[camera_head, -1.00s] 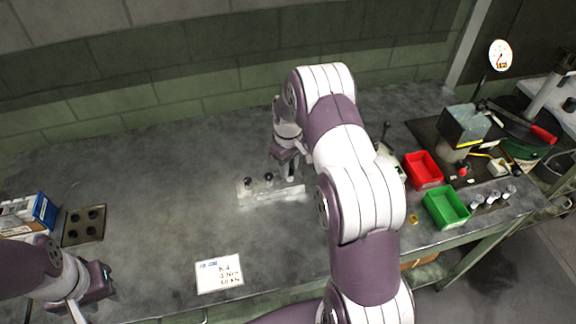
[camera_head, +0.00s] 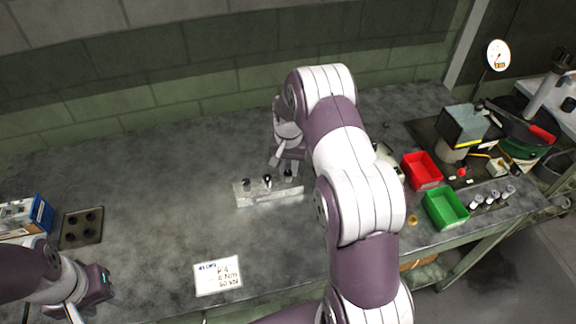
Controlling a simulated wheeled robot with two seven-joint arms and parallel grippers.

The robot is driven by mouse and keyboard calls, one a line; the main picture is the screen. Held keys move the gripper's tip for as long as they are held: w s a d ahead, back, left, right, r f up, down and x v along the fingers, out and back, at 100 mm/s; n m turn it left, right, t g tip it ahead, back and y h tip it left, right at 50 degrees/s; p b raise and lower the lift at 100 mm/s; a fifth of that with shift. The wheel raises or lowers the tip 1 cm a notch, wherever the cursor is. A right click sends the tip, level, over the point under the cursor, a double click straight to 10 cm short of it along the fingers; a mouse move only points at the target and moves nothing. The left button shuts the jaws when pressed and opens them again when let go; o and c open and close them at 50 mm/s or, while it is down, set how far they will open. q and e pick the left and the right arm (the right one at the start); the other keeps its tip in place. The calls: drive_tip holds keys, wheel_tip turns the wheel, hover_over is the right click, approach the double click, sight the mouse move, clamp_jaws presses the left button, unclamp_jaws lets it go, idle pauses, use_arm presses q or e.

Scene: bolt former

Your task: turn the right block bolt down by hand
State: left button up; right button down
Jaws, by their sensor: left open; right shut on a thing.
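A pale metal block (camera_head: 270,197) lies on the grey bench with three dark-headed bolts standing in a row. The left block bolt (camera_head: 246,184) and middle block bolt (camera_head: 267,181) stand clear of the gripper. The right block bolt (camera_head: 288,176) is at the block's right end. My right gripper (camera_head: 289,168) is over that end, shut on the right bolt; its fingertips are small and partly hidden by my arm. How deep the bolt sits cannot be told. My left gripper (camera_head: 104,281) is open and empty at the lower left, far from the block.
A white card (camera_head: 217,276) lies near the front edge. A dark plate with holes (camera_head: 82,228) and a blue box (camera_head: 42,213) are at the left. A red bin (camera_head: 422,171), a green bin (camera_head: 446,208) and a press stand at the right.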

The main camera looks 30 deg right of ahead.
drive_tip(key=shift+w+d+r+m, duration=0.1)
drive_tip(key=shift+m, duration=0.9)
drive_tip(key=shift+w+d+r+m, duration=0.1)
drive_tip(key=shift+m, duration=0.9)
drive_tip(key=c, duration=1)
unclamp_jaws()
drive_tip(key=shift+c, duration=0.2)
drive_tip(key=shift+o, duration=0.6)
drive_tip(key=shift+s+a, duration=0.1)
drive_tip(key=shift+s, duration=0.1)
